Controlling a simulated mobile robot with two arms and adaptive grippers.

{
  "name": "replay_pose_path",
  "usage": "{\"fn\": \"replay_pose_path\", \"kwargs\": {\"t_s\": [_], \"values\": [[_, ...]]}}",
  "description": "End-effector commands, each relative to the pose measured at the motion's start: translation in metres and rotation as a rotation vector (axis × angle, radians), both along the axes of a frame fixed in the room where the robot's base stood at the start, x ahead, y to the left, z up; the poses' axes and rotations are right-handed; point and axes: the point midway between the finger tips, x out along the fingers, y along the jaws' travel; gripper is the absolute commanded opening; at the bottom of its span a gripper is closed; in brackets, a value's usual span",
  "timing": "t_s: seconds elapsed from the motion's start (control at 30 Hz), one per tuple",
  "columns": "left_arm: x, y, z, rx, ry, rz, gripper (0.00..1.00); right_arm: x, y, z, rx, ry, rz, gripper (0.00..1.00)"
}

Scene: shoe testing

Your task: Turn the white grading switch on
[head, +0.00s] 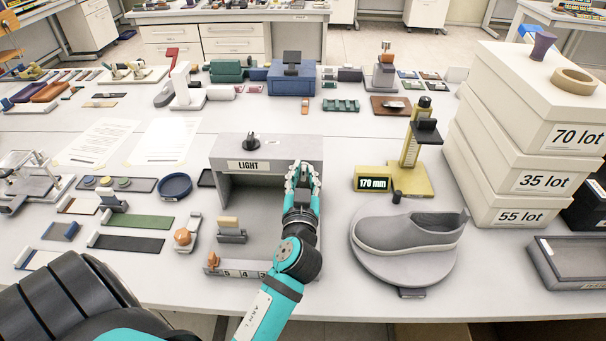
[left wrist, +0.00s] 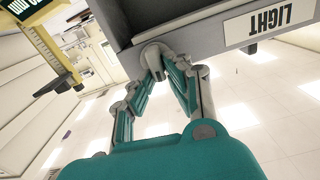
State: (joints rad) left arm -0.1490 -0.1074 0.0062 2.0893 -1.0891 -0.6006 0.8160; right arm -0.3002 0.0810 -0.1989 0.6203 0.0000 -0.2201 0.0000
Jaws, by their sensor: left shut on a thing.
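The grey light box (head: 265,148), labelled LIGHT, stands in the middle of the table. My left gripper (head: 303,175) is at the front right part of its top edge. In the left wrist view my left gripper (left wrist: 160,72) is shut on a small pale grey piece (left wrist: 153,52) at the box's edge, apparently the switch. The fingertips hide much of this piece, and its on or off position cannot be told. In the head view the gripper covers it. My right gripper is not in view.
A black knob (head: 252,141) stands on top of the box. To the right are a yellow gauge (head: 410,178) reading 170 mm, a grey shoe (head: 410,231) on a round stand, and stacked lot boxes (head: 520,150). Swatches and small fixtures fill the left side.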

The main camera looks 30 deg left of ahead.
Motion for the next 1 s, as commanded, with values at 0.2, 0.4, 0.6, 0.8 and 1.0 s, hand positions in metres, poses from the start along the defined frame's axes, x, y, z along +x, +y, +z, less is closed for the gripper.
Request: {"fn": "replay_pose_path", "kwargs": {"t_s": [0.2, 0.4, 0.6, 0.8, 1.0], "values": [[0.0013, -0.0017, -0.0001, 0.127, 0.077, 0.0, 0.0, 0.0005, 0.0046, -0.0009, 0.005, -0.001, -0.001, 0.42], [0.0027, -0.004, -0.0006, 0.285, 0.174, 0.0, 0.0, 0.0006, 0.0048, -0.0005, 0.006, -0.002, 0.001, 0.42], [0.0038, -0.0058, -0.0014, 0.448, 0.274, 0.0, 0.0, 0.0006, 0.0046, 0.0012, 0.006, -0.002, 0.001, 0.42], [0.0048, -0.0075, -0.0028, 0.61, 0.373, 0.0, 0.0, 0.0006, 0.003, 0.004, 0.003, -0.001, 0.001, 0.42], [0.0058, -0.0088, -0.0044, 0.773, 0.473, 0.0, 0.0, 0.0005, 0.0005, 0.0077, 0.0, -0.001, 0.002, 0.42]]}}
